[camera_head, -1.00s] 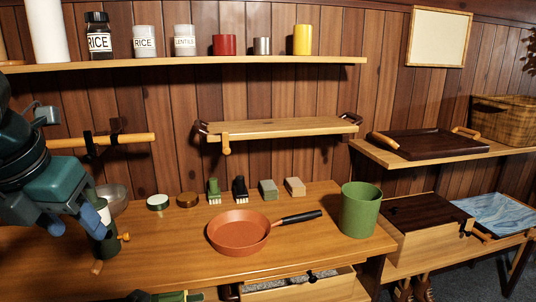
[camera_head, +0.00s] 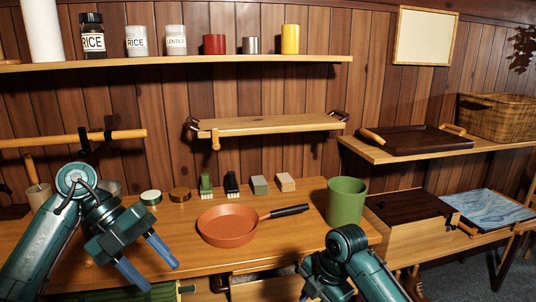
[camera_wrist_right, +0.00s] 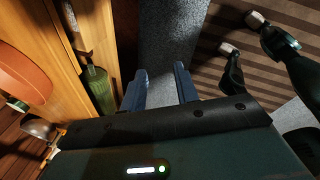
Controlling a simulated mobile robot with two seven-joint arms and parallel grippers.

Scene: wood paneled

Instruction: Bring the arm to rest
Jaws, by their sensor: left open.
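My left arm comes in from the left in the head view. Its gripper (camera_head: 163,278) points down and to the right, with two blue fingers apart and nothing between them. It appears in front of the wooden counter (camera_head: 270,260), left of the orange pan (camera_head: 228,226). My right arm shows at the bottom of the head view, in front of the counter; its fingertips are hard to make out there. In the right wrist view my right gripper (camera_wrist_right: 160,67) has two blue fingers apart, with only grey floor between them.
A green bin (camera_head: 346,202) stands at the counter's right end. Several small items, including a dark brush (camera_head: 231,186), line the back. An upper shelf (camera_head: 180,63) holds jars. In the wrist view a green bottle (camera_wrist_right: 97,90) lies left of the right fingers.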

